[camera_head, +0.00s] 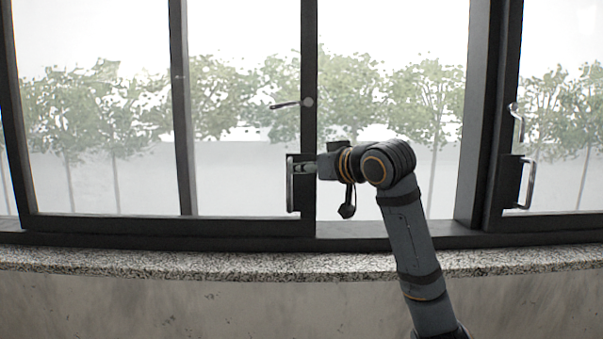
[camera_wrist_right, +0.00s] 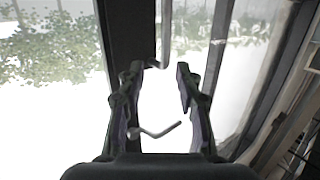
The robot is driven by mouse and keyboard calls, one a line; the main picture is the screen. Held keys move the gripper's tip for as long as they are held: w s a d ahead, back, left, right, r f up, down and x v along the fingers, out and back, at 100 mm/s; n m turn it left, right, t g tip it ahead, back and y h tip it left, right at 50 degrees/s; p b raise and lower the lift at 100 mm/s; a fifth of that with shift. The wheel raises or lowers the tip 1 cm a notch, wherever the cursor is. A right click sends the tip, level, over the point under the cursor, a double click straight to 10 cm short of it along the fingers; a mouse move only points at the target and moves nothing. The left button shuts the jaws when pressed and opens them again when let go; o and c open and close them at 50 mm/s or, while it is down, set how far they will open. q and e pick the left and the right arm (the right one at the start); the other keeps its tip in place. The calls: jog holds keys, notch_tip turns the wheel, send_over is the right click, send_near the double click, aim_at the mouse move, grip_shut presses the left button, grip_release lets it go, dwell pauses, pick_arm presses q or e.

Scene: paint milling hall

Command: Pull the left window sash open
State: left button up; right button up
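The left window sash has a dark right-hand stile (camera_head: 309,130) in the middle of the head view. A pale upright bar handle (camera_head: 290,185) is on this stile, with a small lever (camera_head: 287,105) above it. My right gripper (camera_head: 303,169) reaches the handle's upper part from the right. In the right wrist view my right gripper (camera_wrist_right: 160,68) has its two fingers well apart. The end of the handle bar (camera_wrist_right: 163,35) shows between and beyond the fingertips. I see no finger closed on it. The lever (camera_wrist_right: 157,131) shows between the fingers lower down. My left gripper is not in view.
A speckled stone sill (camera_head: 180,265) runs below the window. Right of the stile is a wide bay up to a dark post (camera_head: 480,110); I cannot tell whether it is glazed. Another sash handle (camera_head: 527,183) is at the far right. Trees stand outside.

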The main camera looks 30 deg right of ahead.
jog(key=s+b, duration=0.3)
jog(key=s, duration=0.2)
jog(key=shift+s, duration=0.3)
jog(key=shift+f, duration=0.1)
dwell(0.6)
